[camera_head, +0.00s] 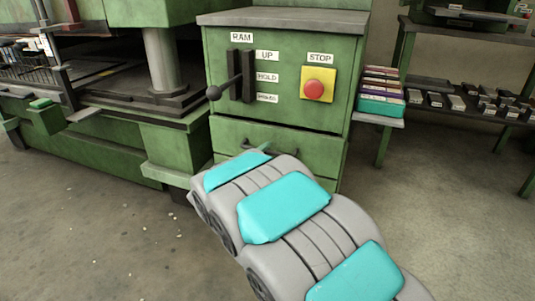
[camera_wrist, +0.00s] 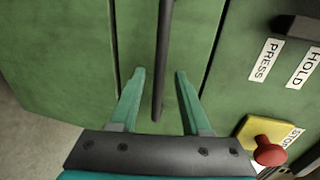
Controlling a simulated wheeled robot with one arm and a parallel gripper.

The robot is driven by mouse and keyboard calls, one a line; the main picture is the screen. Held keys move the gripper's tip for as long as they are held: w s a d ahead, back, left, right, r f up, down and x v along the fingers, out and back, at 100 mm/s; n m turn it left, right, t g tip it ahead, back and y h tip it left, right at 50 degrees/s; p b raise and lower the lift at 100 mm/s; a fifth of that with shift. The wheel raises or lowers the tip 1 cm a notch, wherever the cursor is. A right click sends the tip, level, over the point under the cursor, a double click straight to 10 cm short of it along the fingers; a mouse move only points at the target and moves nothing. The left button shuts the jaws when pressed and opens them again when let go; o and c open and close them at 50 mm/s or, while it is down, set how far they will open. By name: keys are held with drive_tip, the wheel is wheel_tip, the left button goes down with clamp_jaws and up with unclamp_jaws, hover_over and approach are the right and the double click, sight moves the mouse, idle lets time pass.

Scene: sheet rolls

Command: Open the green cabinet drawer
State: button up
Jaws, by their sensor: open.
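The green cabinet (camera_head: 222,80) stands in the middle of the head view. Its green drawer front (camera_head: 228,133) lies below the control panel and looks shut. The dark bar handle (camera_head: 252,143) is partly hidden by my arm. In the wrist view the handle (camera_wrist: 164,50) runs down from the top edge across the drawer front (camera_wrist: 195,30). My gripper (camera_wrist: 160,73) is open, with one teal finger on each side of the handle in the picture. I cannot tell whether the fingers touch it.
Above the drawer are a black lever (camera_head: 230,84) and a red stop button (camera_head: 314,90); the button also shows in the wrist view (camera_wrist: 270,152). A green press (camera_head: 95,140) stands left. A shelf with boxes (camera_head: 381,92) stands right. Floor in front is open.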

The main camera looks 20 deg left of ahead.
drive_tip(key=shift+x, duration=1.1)
clamp_jaws()
drive_tip(key=shift+s, duration=0.1)
idle(0.6)
